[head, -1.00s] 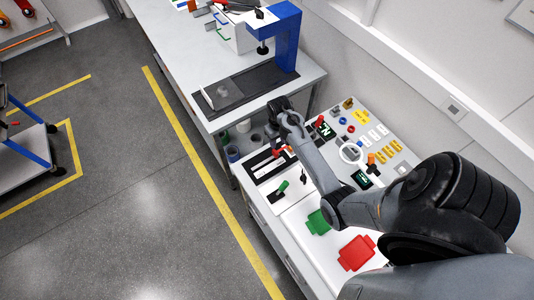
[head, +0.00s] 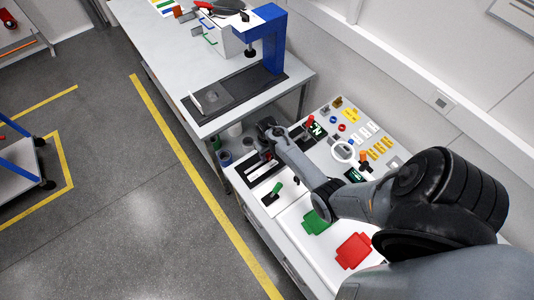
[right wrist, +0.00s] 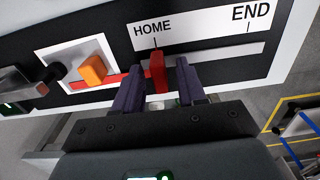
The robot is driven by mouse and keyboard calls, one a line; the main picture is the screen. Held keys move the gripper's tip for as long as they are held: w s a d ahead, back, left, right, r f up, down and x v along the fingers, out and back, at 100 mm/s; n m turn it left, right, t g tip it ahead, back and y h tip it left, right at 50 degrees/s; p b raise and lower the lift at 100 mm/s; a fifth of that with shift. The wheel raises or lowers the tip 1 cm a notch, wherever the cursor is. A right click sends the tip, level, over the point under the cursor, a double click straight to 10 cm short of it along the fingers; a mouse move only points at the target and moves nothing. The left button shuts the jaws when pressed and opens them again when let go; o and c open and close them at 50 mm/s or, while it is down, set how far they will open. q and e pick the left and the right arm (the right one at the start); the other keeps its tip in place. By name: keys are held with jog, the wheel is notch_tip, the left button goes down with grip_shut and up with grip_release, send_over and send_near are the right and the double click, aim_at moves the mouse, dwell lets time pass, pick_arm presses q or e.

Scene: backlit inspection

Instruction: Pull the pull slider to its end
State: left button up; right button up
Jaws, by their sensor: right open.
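The pull slider shows in the right wrist view as a red upright handle (right wrist: 157,73) in a light slot on a black panel (right wrist: 215,70). The handle stands just below the HOME mark (right wrist: 153,29). The END mark (right wrist: 250,14) is further right along the slot. My right gripper (right wrist: 159,80) is open, with one dark finger on each side of the red handle. A small gap shows on both sides. In the head view my right gripper (head: 267,141) is over the far left end of the panel and largely hides the slider. My left gripper is not in view.
A green lever (head: 275,189), a green plate (head: 316,223) and a red plate (head: 353,250) are nearer on the bench. A second table (head: 160,55) with a blue stand (head: 274,40) stands beyond.

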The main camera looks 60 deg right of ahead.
aim_at(248, 171)
grip_shut()
dwell(0.3)
jog(key=shift+w+a+r, duration=0.1)
jog(key=shift+a, duration=0.2)
jog(key=w+a+p, duration=0.1)
jog(key=a, duration=0.1)
jog(key=w+a+p, duration=0.1)
jog(key=a, duration=0.2)
jog(key=w+a+p, duration=0.1)
jog(key=a, duration=0.2)
jog(key=shift+w+a, duration=0.2)
jog(key=shift+w, duration=0.15)
jog(key=shift+w+a, duration=0.15)
jog(key=shift+a, duration=0.05)
